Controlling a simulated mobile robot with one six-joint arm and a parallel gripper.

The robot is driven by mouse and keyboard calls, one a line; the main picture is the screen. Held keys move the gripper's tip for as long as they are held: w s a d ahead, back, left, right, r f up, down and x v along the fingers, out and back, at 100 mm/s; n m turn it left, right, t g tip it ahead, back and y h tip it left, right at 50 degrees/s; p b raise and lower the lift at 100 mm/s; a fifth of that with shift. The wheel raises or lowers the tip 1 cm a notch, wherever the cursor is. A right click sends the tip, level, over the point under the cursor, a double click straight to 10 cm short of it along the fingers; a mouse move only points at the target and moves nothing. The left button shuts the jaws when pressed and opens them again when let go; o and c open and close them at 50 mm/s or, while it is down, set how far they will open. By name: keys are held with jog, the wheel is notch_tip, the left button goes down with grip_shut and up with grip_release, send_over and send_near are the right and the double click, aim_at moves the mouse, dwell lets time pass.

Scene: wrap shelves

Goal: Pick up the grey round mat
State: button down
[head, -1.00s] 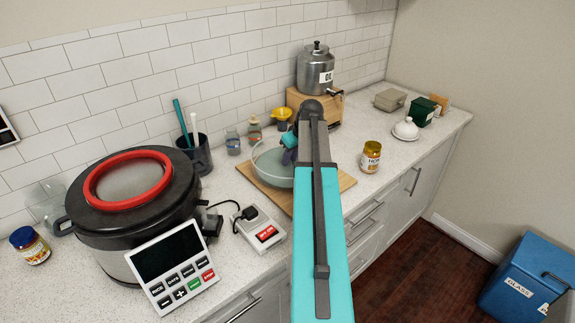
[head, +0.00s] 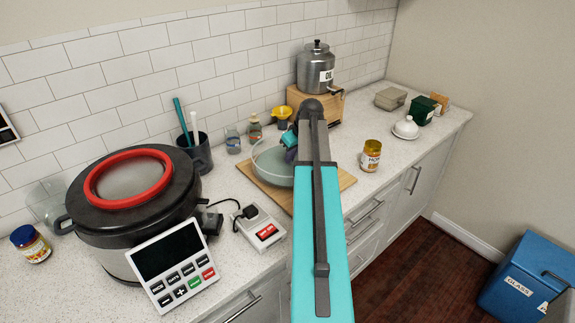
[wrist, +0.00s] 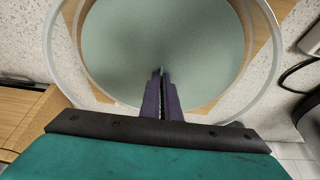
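A grey-green round disc, which looks like the grey round mat (head: 279,177), lies within the clear glass bowl (head: 257,150) on a wooden board (head: 341,182). In the wrist view the mat (wrist: 150,35) fills the upper middle, ringed by the clear rim (wrist: 64,55). My gripper (wrist: 161,72) points at the mat with its two dark purple fingers almost together and a thin dark line between them. No part of the mat shows between them. I cannot tell whether the tips touch it. In the head view my arm partly hides the gripper (head: 290,154).
A big cooker (head: 135,215) with a red-ringed lid stands at left, a keypad in front. A switch box (head: 260,230) with a cable is near the board. A steel oil dispenser (head: 316,68) stands behind, a honey jar (head: 371,156) to the right. Counter beyond the honey jar is partly clear.

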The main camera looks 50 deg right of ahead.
jog(key=shift+r, duration=0.2)
notch_tip(320, 180, up, 10)
jog(key=b, duration=0.2)
jog(key=shift+f+b, duration=0.15)
jog(key=shift+b, duration=0.25)
dwell(0.8)
jog(key=shift+s+f, duration=0.1)
